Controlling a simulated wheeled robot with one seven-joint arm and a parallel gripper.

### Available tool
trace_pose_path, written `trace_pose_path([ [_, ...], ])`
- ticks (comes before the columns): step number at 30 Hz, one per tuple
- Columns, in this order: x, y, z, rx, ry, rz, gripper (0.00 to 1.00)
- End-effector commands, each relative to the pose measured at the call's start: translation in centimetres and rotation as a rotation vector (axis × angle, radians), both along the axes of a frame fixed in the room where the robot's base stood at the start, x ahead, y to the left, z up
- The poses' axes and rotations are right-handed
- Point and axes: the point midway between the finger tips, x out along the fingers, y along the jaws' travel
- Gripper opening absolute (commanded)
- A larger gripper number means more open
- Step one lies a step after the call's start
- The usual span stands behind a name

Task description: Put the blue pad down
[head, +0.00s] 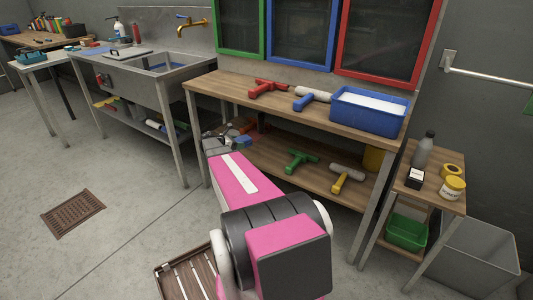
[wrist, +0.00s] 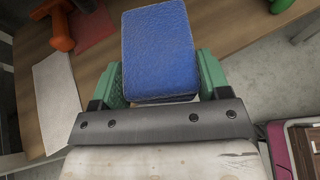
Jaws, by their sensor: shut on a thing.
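The blue pad (wrist: 158,42) is a textured, brick-like block. It is held between the green fingers of my gripper (wrist: 158,78), which is shut on it. In the head view the pad (head: 243,141) shows small at the end of my pink arm, by the left part of the workbench's lower shelf (head: 285,178). In the wrist view it is over or in front of the wooden shelf surface (wrist: 40,85). I cannot tell whether it touches the wood.
On the lower shelf are a green-handled tool (head: 300,160) and a yellow-handled one (head: 345,177). A white sheet (wrist: 57,100), a red sheet (wrist: 92,28) and an orange-red object (wrist: 61,30) are left of the pad. The bench top (head: 235,84) is overhead.

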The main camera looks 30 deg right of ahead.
Motion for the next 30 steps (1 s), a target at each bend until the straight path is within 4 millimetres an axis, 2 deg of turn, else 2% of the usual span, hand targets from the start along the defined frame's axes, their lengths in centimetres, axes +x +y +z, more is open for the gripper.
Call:
trace_pose_path([
  [1, -0.1, -1.2, -0.8, 0.0, 0.001, -0.003, 0.46],
  [9, -0.6, -6.5, -3.9, 0.0, 0.002, -0.001, 0.46],
  [15, -0.9, -8.9, -5.3, 0.0, -0.001, -0.001, 0.46],
  [20, -0.9, -9.3, -5.8, 0.0, 0.0, 0.001, 0.46],
  [30, -0.9, -9.2, -9.6, 0.001, 0.0, 0.002, 0.46],
])
